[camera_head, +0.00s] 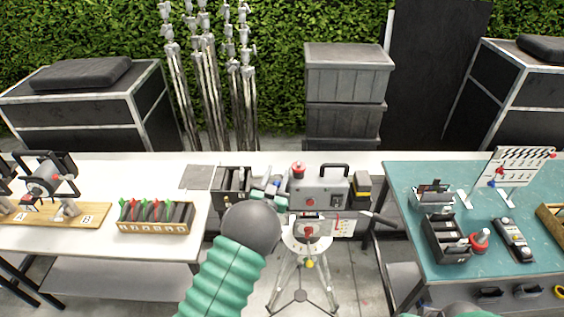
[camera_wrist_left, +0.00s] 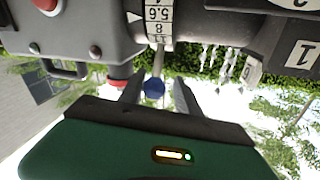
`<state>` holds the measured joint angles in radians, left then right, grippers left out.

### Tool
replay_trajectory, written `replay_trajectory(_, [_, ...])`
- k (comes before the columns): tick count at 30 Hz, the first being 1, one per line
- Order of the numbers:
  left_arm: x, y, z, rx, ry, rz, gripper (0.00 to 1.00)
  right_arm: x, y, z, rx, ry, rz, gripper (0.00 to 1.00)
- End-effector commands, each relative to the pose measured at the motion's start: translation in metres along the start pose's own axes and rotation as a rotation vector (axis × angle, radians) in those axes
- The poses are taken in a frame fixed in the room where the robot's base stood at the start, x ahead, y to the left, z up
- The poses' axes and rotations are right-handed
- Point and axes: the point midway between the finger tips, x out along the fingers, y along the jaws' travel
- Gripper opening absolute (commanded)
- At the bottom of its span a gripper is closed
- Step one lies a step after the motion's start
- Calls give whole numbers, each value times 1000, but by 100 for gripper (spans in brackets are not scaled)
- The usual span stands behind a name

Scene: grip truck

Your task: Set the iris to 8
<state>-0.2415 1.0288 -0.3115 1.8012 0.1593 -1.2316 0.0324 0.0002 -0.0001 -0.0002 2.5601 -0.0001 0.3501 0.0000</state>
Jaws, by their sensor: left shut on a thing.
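The grey camera (camera_head: 328,190) stands on a tripod in the middle of the head view. In the left wrist view its iris ring (camera_wrist_left: 158,14) is a white-marked band reading 5.6, 8 and 11. A white triangle (camera_wrist_left: 135,16) beside the ring sits level with 5.6. A thin lever runs from the ring to a blue knob (camera_wrist_left: 154,88). My left gripper (camera_wrist_left: 158,92) is shut on the blue knob, one finger on each side. In the head view the left gripper (camera_head: 273,192) is at the camera's lens side, partly behind my wrist.
A red knob (camera_head: 298,170) and a black handle (camera_head: 334,168) top the camera. A white table (camera_head: 110,246) with a tray of clips (camera_head: 155,218) is at left. A teal table (camera_head: 450,190) with a clapperboard (camera_head: 516,165) and tools is at right.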

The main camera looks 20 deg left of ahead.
Motion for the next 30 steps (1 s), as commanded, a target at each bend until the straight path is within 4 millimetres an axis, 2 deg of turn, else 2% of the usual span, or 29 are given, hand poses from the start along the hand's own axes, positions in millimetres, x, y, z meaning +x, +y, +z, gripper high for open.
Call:
replay_trajectory(22, [-63, -3, 15, 3, -2, -11, 32, 6, 0, 1, 0, 0, 0, 43])
replay_trajectory(30, [-84, 2, 23, 4, -10, -5, 32, 11, 0, 2, 0, 0, 0, 43])
